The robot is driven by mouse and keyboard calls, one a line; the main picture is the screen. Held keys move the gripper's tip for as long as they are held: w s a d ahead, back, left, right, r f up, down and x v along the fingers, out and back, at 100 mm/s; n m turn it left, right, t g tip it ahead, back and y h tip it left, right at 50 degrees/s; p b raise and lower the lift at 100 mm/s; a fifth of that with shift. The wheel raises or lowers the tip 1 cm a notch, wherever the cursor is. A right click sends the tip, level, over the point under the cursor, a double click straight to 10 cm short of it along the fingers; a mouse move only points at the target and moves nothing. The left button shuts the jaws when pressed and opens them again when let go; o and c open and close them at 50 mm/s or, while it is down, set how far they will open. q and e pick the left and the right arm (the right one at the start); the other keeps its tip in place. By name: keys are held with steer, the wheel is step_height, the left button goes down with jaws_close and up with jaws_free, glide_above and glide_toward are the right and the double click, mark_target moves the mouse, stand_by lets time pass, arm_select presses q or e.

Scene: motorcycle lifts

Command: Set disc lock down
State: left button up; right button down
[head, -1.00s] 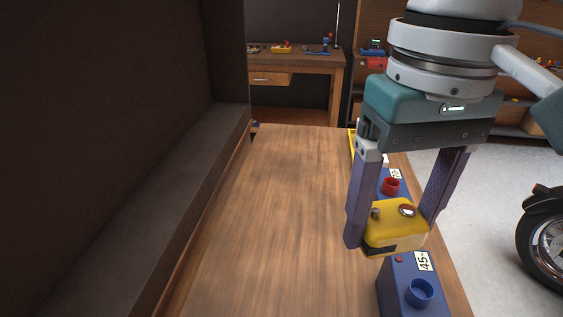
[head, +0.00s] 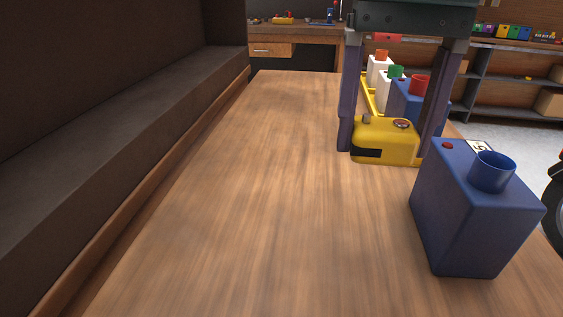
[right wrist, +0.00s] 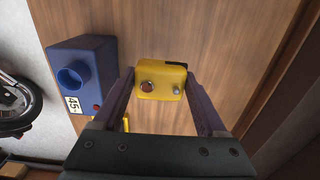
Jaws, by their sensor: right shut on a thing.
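The disc lock (head: 386,142) is a yellow block with a silver-rimmed keyhole and a small metal pin on top. It also shows in the right wrist view (right wrist: 161,82) against the wood. My right gripper (head: 385,140) points down with the lock between its two fingertips, shut on it. The lock is at or just above the wooden bench top (head: 250,190); I cannot tell whether it touches. My left gripper is not in view.
A blue box with a round cup (head: 470,215) stands close at the front right; it shows left in the right wrist view (right wrist: 82,62). Behind the lock are another blue box with a red top (head: 405,98) and white containers (head: 379,70). The bench to the left is clear.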

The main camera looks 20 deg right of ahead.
steer(key=b, duration=0.2)
glide_above(352, 264)
step_height(352, 264, down, 12)
steer(key=shift+f, duration=0.2)
steer(key=shift+f+b, duration=0.3)
steer(key=shift+f, duration=2)
steer(key=shift+f, duration=0.1)
jaws_free()
